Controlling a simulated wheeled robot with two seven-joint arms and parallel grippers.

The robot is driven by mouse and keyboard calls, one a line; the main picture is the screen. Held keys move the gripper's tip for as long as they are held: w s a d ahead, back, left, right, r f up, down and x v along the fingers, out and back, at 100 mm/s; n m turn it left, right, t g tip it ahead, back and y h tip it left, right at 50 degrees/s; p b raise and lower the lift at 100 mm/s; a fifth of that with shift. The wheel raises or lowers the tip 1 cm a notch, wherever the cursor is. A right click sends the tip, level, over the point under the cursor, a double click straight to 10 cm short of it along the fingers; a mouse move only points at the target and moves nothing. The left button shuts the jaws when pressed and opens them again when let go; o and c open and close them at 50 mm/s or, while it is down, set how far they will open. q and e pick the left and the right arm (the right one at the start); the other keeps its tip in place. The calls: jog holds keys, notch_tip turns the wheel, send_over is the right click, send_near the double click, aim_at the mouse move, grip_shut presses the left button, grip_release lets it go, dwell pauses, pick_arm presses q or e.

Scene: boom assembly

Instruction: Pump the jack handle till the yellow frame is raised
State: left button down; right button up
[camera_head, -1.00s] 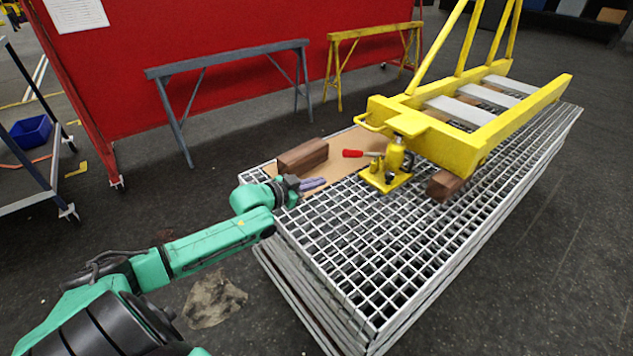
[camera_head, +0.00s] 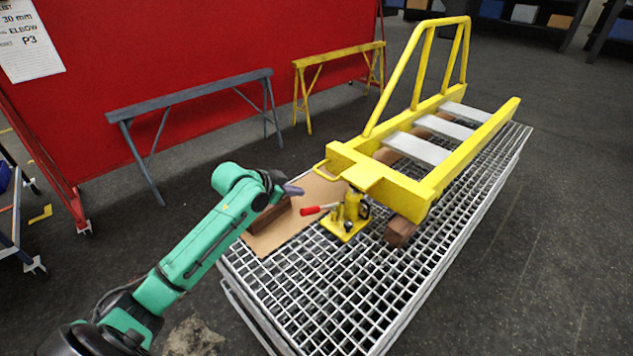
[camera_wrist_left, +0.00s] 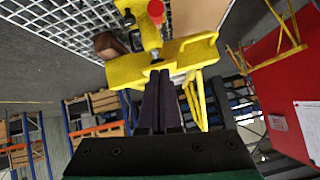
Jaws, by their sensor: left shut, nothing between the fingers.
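The yellow frame (camera_head: 436,190) lies over the grating, its near end plate above the yellow jack (camera_head: 345,224). I cannot tell whether the jack's top touches it. The jack handle (camera_head: 312,210) has a red grip and sticks out to the left. In the left wrist view the red grip (camera_wrist_left: 156,11) and yellow frame (camera_wrist_left: 165,62) show beyond the fingers. My left gripper (camera_head: 292,190) is shut and empty, above and left of the grip, apart from it. It also shows in the wrist view (camera_wrist_left: 160,85). My right gripper is not in view.
A wooden block (camera_head: 400,231) sits under the frame; another (camera_head: 270,216) is on a cardboard sheet (camera_head: 290,229), partly behind my arm. The grating stack (camera_head: 330,300) has clear room in front. A grey trestle (camera_head: 190,93) and yellow trestle (camera_head: 338,56) stand behind.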

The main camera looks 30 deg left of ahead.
pick_arm(q)
send_over(309, 210)
jog(key=d, duration=0.1)
notch_tip(309, 210, down, 6)
jog(key=r, duration=0.1)
jog(key=f, duration=0.4)
jog(key=shift+w+a, duration=0.1)
jog(key=shift+a, duration=0.25)
jog(key=shift+a+f, duration=0.15)
jog(key=shift+f, duration=0.15)
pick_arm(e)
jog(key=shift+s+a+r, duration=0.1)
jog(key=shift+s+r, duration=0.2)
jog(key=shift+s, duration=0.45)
pick_arm(q)
jog(key=shift+s+f, duration=0.1)
jog(key=shift+s, duration=0.1)
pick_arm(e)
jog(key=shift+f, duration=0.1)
